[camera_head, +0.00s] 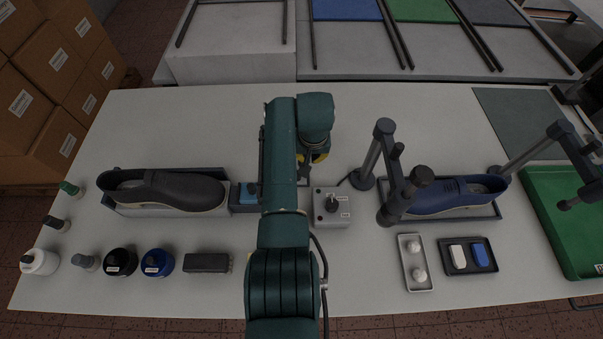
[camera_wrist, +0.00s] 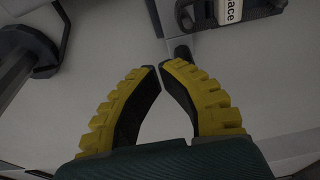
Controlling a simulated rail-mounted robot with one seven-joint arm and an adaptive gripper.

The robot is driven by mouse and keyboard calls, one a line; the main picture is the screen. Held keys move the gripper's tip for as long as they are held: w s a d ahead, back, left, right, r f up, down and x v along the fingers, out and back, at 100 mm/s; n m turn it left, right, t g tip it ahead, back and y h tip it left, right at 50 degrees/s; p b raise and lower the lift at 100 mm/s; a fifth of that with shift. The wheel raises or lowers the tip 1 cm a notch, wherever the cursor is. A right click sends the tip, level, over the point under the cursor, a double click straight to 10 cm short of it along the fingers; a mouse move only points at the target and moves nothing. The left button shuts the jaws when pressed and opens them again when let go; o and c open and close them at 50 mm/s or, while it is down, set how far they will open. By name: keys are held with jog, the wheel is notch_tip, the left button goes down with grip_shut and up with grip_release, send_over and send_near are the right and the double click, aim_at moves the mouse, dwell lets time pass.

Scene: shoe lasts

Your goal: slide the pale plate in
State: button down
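I cannot pick out the pale plate for certain. A pale flat surface (camera_head: 236,28) lies between dark rails at the back left in the head view; I cannot tell if it is a loose plate. My gripper (camera_head: 316,158) is over the middle of the white table, mostly hidden behind my arm. In the wrist view its yellow-padded fingers (camera_wrist: 160,68) converge until the tips nearly touch, with nothing visible held between them. Just beyond the tips is a dark rounded end (camera_wrist: 180,50), near a dark part with a white label (camera_wrist: 229,10) ending in "ace".
A grey box with a knob (camera_head: 332,207) stands right of my arm. A black shoe (camera_head: 170,190) and a blue shoe (camera_head: 452,196) lie in holders. A dark jointed stand (camera_head: 385,165) rises nearby. Blue (camera_head: 346,9) and green (camera_head: 425,10) panels lie behind.

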jog(key=shift+s+f, duration=0.1)
jog(key=shift+f, duration=0.25)
jog(key=shift+s+a+f, duration=0.1)
jog(key=shift+a+f, duration=0.1)
jog(key=shift+a, duration=0.45)
jog(key=shift+d, duration=0.2)
dwell(0.3)
jog(key=shift+d+r, duration=0.1)
jog(key=shift+d, duration=0.1)
jog(key=w+p+v, duration=0.1)
jog(key=p+v, duration=0.6)
jog(key=v, duration=0.1)
jog(key=shift+w+r, duration=0.3)
jog(key=shift+w, duration=0.2)
